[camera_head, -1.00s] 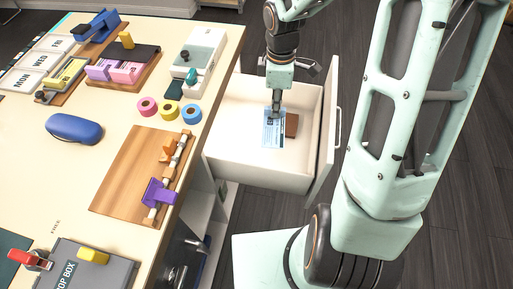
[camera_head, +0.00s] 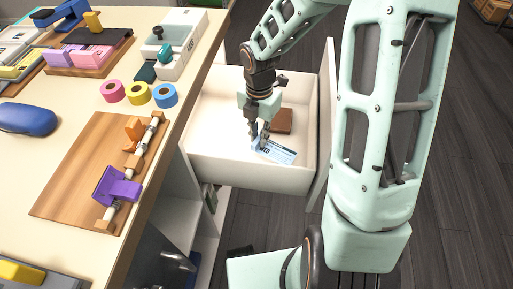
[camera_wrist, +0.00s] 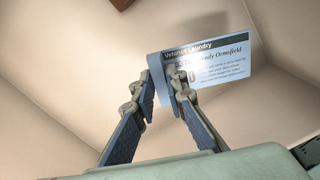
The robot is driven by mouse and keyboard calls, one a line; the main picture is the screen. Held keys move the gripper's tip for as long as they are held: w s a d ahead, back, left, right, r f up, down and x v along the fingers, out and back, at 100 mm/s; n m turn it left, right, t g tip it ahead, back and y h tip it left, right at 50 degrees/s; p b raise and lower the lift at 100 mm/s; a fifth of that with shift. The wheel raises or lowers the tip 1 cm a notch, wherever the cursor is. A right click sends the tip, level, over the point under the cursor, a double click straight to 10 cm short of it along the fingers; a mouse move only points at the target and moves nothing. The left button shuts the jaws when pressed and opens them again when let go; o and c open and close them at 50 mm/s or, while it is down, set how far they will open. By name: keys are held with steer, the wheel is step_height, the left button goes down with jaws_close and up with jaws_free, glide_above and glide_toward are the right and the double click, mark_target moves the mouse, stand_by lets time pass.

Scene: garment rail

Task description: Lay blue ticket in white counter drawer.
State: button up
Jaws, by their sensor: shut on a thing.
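The blue ticket (camera_head: 279,153) is a light-blue printed card with a dark header strip. In the wrist view the ticket (camera_wrist: 222,62) shows at the fingertips, reading "Laundry" and a name. My gripper (camera_head: 259,144) is shut on one end of it, and the fingers (camera_wrist: 163,82) hide part of that end. The white counter drawer (camera_head: 240,174) is pulled open. The gripper and ticket are inside its outline, low over its floor near the wall closest to the camera. I cannot tell whether the ticket touches the floor.
A brown block (camera_head: 283,121) lies in the drawer beyond the ticket. The drawer's left part is clear. The counter (camera_head: 60,185) to the left carries a wooden board with a purple clamp (camera_head: 116,187), several tape rolls (camera_head: 138,94) and a white device (camera_head: 180,32).

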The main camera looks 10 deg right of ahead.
mark_target(259, 147)
steer(key=shift+f+b, duration=0.8)
steer(key=shift+f, duration=1.95)
steer(key=shift+f, duration=0.1)
steer(key=o, duration=0.7)
steer(key=shift+o, duration=0.2)
step_height(259, 147, up, 12)
steer(key=p, duration=0.4)
steer(key=shift+p, duration=0.35)
